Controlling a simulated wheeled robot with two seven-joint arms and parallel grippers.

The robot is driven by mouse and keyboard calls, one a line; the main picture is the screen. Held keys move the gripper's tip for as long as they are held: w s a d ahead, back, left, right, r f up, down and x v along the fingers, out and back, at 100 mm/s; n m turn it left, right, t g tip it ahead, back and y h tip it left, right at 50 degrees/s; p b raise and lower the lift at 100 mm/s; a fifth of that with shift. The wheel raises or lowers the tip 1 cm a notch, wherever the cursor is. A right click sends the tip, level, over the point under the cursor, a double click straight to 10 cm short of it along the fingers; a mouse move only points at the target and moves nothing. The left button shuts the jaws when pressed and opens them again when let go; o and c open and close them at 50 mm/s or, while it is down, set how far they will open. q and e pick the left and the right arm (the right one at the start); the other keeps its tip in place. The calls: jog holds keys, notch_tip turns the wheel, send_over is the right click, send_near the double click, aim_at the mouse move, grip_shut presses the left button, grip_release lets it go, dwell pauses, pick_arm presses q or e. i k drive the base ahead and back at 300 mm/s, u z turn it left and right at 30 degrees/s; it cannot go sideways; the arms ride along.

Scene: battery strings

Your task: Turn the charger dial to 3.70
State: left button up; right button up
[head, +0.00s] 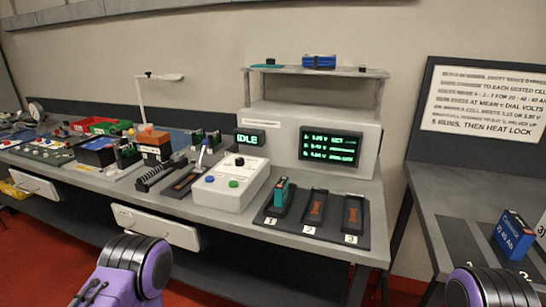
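A white charger box (232,185) stands on the bench in the middle of the view. A small black knob (239,161), which looks like the dial, is on its top face; its setting is too small to read. A blue button (210,179) and a green button (233,183) are at the front of the box. A small display (249,138) behind it reads IDLE. Only purple and black links of my two arms show at the bottom edge; neither gripper is in view.
A black tray (292,227) with slots 1, 2 and 3 lies right of the charger; a teal cell (280,195) stands in slot 1. A green-text screen (330,146) is behind. A blue pack (513,234) stands on the right table. Tools and bins crowd the bench's left.

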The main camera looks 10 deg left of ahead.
aim_at(240, 162)
jog(key=u, duration=2.2)
jog(key=i, duration=1.65)
jog(key=z, duration=3.1)
